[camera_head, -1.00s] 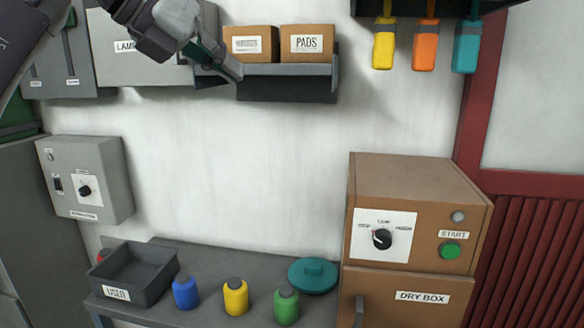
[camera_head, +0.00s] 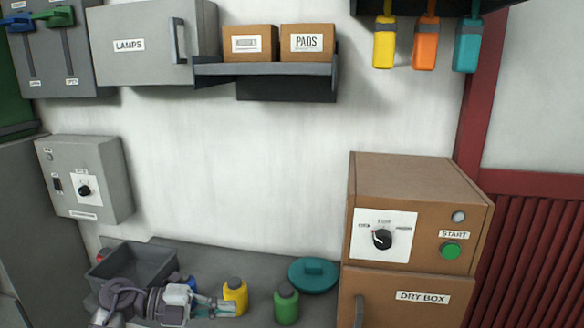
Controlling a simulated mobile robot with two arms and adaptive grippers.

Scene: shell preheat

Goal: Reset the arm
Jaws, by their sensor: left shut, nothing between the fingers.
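My left gripper (camera_head: 218,306) is low at the lower left, over the front of the grey bench. It is shut and empty, its fingertips pointing right, just in front of the yellow bottle (camera_head: 236,292) in the picture. I cannot tell whether it touches that bottle. My arm and gripper hide most of the blue bottle (camera_head: 189,282) and part of the dark tray (camera_head: 140,263). My right gripper is not in view.
A green bottle (camera_head: 287,305) and a teal lid (camera_head: 313,273) stand on the bench (camera_head: 215,256). The brown dry box (camera_head: 418,190) is at right. A shelf (camera_head: 270,69) with two boxes and a LAMPS cabinet (camera_head: 140,62) hang above. The wall between is clear.

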